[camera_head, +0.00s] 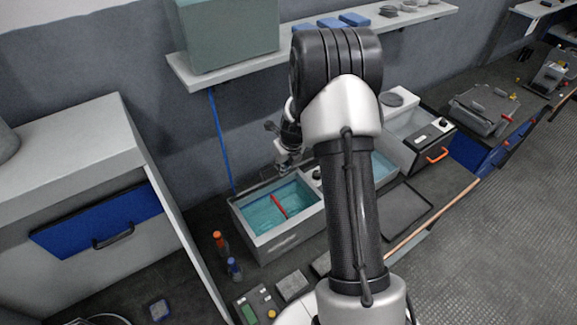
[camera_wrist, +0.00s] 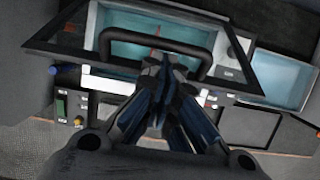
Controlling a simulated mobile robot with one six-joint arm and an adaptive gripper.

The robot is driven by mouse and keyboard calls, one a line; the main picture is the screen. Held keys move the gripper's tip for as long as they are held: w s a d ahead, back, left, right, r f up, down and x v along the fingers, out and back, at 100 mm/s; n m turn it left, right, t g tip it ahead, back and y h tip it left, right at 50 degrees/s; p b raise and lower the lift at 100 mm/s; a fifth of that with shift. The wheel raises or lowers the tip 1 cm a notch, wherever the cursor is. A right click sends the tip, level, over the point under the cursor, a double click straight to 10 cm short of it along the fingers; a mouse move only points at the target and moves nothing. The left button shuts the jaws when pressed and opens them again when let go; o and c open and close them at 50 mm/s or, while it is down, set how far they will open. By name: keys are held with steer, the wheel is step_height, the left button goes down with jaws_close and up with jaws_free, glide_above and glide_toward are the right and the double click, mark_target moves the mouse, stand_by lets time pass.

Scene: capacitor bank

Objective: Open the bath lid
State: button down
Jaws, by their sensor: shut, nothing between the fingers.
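The bath (camera_head: 275,243) is a pale box with teal liquid and a red bar inside, left of my arm in the head view. In the wrist view a dark-framed lid (camera_wrist: 68,50) with a see-through middle lies across the view, and the teal bath shows through it. A black arched handle (camera_wrist: 150,32) is on the lid. My gripper (camera_wrist: 165,66) is shut and empty, its fingertips close to the handle; I cannot tell whether they touch it. In the head view my gripper (camera_head: 287,163) is over the bath's back edge. The lid is hard to make out there.
A second teal basin (camera_head: 384,166) is partly behind my arm. A shelf (camera_head: 235,70) with a large tank overhangs the back. Two small bottles (camera_head: 234,268) and a control box (camera_head: 256,306) stand in front of the bath. An orange-handled box (camera_head: 432,140) is at right.

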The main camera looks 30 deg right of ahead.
steer(key=w+r+p, duration=0.2)
steer(key=w+p, duration=0.3)
steer(key=w, duration=0.1)
steer(key=shift+w+a+r, duration=0.15)
steer(key=shift+w+r, duration=0.15)
stand_by(0.9)
